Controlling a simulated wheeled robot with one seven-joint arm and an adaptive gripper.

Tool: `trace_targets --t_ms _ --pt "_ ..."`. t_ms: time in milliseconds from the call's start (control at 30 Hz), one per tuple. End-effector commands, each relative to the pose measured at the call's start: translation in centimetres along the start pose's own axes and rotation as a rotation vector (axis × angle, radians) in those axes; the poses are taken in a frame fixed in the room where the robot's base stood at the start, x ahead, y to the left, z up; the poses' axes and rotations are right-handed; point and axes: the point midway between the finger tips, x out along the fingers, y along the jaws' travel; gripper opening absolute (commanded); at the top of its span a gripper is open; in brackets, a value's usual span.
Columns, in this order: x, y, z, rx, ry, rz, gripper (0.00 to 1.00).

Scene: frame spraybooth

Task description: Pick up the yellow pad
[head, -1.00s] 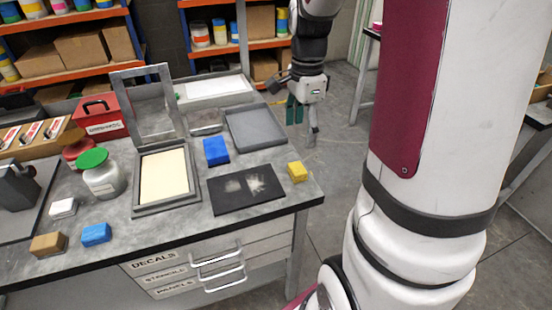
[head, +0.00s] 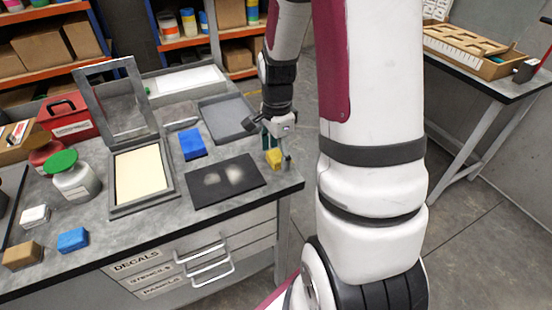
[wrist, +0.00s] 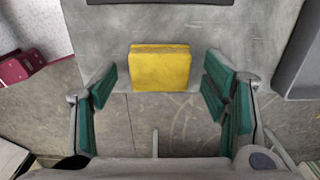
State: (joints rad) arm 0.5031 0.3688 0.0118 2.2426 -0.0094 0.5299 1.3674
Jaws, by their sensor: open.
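The yellow pad (head: 274,158) is a small block at the right end of the grey workbench, near its edge. In the wrist view the yellow pad (wrist: 160,68) lies ahead of my gripper, between the lines of its two green-padded fingers. My gripper (head: 276,140) is just above and beside the pad in the head view and partly overlaps it. In the wrist view my gripper (wrist: 160,95) is open with a wide gap and nothing held. I cannot tell whether any finger touches the pad.
A black mat (head: 226,180) with pale smudges lies left of the pad. A grey tray (head: 228,117) is behind it, and a blue block (head: 192,144) stands farther left. A framed screen (head: 142,175) is mid-bench. The bench edge drops to the floor right of the pad.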

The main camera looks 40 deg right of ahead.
Motion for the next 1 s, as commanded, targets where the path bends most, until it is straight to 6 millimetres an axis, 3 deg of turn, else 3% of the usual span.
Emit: trace_targets --t_ms 200,400,767,1000 --pt "0.1 0.0 0.0 0.0 0.0 0.0 0.68" --pt "0.1 0.0 0.0 0.0 0.0 0.0 0.25" --pt "0.0 0.0 0.0 -0.001 0.0 0.0 0.22" --pt "-1.4 -0.1 0.1 -0.002 0.001 -0.003 0.22"
